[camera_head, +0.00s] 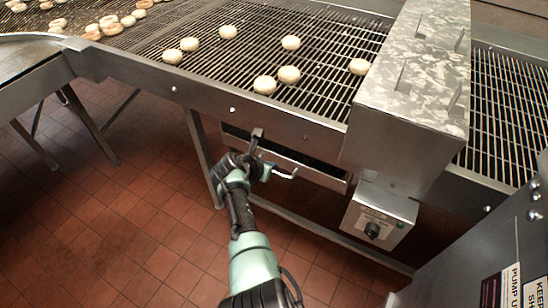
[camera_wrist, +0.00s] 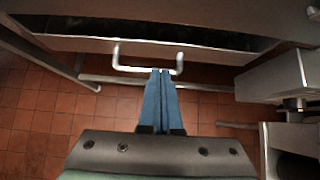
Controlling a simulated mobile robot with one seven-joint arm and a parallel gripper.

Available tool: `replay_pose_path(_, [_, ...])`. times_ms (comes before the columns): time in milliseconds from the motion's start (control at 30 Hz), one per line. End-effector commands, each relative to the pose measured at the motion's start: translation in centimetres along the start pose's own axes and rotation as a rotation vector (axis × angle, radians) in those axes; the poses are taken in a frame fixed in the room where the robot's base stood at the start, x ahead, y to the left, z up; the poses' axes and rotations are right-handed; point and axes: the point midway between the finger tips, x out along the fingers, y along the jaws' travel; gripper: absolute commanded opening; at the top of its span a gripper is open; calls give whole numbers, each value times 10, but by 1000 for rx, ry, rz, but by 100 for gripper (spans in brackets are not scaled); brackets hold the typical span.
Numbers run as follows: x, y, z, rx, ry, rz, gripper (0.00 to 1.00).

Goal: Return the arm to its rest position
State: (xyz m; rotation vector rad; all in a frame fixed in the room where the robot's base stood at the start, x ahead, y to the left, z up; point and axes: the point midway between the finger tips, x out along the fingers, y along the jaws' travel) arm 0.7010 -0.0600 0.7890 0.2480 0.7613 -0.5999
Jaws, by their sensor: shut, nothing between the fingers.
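My gripper (camera_head: 264,168) is in front of the metal frame under the conveyor, with my arm reaching up from the bottom of the head view. In the wrist view its two blue fingers (camera_wrist: 161,72) are together with nothing between them. Their tips are at the bar of a pale U-shaped handle (camera_wrist: 128,68); I cannot tell whether they touch it. The handle, partly hidden by my gripper, also shows in the head view (camera_head: 286,174). It is on the front of a tray or drawer (camera_head: 325,178) with a dark space behind that front.
A wire conveyor (camera_head: 215,65) carries several pale round buns (camera_head: 290,42) above the tray. A speckled metal housing (camera_head: 415,70) spans it at right. A control box with a knob (camera_head: 380,218) hangs below. A metal leg (camera_head: 203,155) stands left of my gripper. Tiled floor (camera_head: 110,230) is clear at left.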

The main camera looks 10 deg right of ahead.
Motion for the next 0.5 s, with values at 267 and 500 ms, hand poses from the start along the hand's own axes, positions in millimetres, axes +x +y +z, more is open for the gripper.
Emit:
replay_pose_path(267, [-4, 3, 2, 9, -2, 5, 0])
replay_pose_path(500, [-60, 59, 67, 379, -62, 210, 0])
